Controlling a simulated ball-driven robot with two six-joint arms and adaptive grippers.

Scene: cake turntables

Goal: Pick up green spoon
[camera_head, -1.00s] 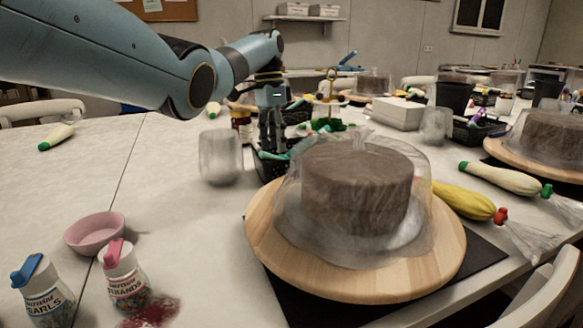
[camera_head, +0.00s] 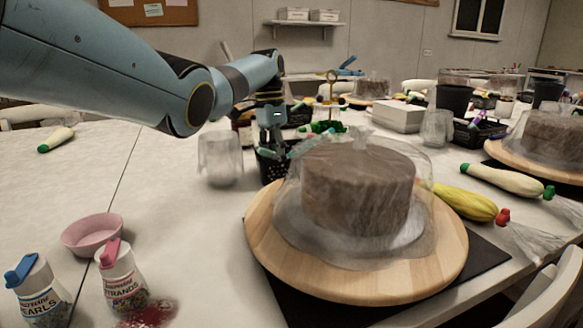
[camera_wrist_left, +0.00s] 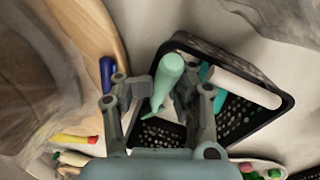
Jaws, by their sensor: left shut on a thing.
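The green spoon (camera_wrist_left: 167,73) shows in the left wrist view as a pale green, rounded handle that narrows toward the fingers. My left gripper (camera_wrist_left: 155,100) is shut on it, with a finger on each side. The spoon's far end is hidden or too small to make out. In the head view my left gripper (camera_head: 271,144) points down at the black mesh basket (camera_head: 268,170), behind the covered cake. In the wrist view the basket (camera_wrist_left: 262,125) lies behind the spoon and holds a white-and-teal tool (camera_wrist_left: 240,87). My right gripper is not in view.
A chocolate cake (camera_head: 358,190) under a clear cover stands on a wooden turntable (camera_head: 300,275) just right of the basket. A clear cup (camera_head: 219,160) stands left of it. A pink bowl (camera_head: 93,235) and two sprinkle jars (camera_head: 120,275) are front left. The left table is mostly clear.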

